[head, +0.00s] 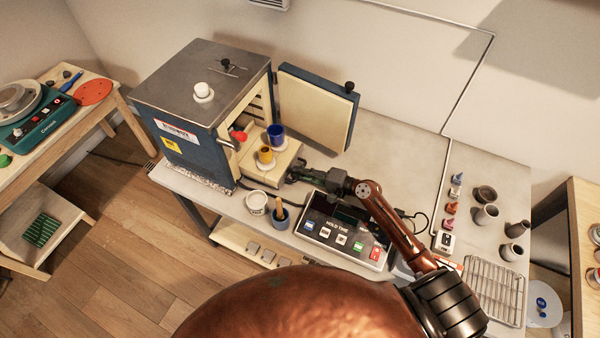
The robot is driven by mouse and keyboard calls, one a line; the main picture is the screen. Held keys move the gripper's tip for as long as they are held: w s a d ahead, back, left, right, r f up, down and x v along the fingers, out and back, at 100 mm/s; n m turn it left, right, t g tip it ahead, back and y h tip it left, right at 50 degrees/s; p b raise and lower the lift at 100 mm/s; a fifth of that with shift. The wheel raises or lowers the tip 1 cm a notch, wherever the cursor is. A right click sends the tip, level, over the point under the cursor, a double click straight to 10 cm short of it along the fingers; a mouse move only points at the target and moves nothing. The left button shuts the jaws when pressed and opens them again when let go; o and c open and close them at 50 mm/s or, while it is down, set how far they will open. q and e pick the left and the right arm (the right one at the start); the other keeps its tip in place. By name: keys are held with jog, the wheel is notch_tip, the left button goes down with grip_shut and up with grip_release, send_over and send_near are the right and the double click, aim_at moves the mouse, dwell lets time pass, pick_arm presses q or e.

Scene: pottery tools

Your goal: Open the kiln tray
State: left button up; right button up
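The kiln (185,125) is a blue box with a grey metal top, at the centre left. Its door (313,108) stands swung open to the right. A cream kiln tray (254,175) sticks out of the opening, bearing a blue cup (276,134), a yellow cup (265,155) and a red piece (238,135). My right gripper (293,175) is at the tray's front right edge, its fingers pointing left toward it. The fingers are dark and small, so I cannot tell whether they grip the tray. My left gripper is out of view.
A control box (345,240) with buttons lies below my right forearm. A white tub (257,203) and a blue cup with a tool (280,220) stand at the table's front edge. Small pots (485,215) and a wire rack (492,288) are at the right.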

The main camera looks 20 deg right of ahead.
jog(key=v, duration=1.2)
dwell(0.4)
